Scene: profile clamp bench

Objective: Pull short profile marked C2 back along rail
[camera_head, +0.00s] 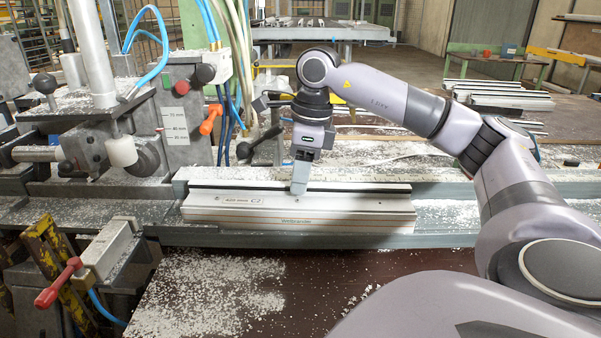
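The short profile marked C2 (340,213) is a pale metal bar labelled "420 mm C2". It lies lengthwise along the rail (450,214), left of the picture's middle. My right gripper (299,190) points down over the profile, with its fingertips at the profile's upper edge, a little right of the label. The fingers overlap in this view, so I cannot tell whether they are closed on the profile. My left gripper is not in view.
A clamp machine with a scale plate (176,122), an orange-red knob (210,119) and hoses stands at the left. A red-handled clamp (59,282) sits at the front left. White chips (215,290) lie scattered around.

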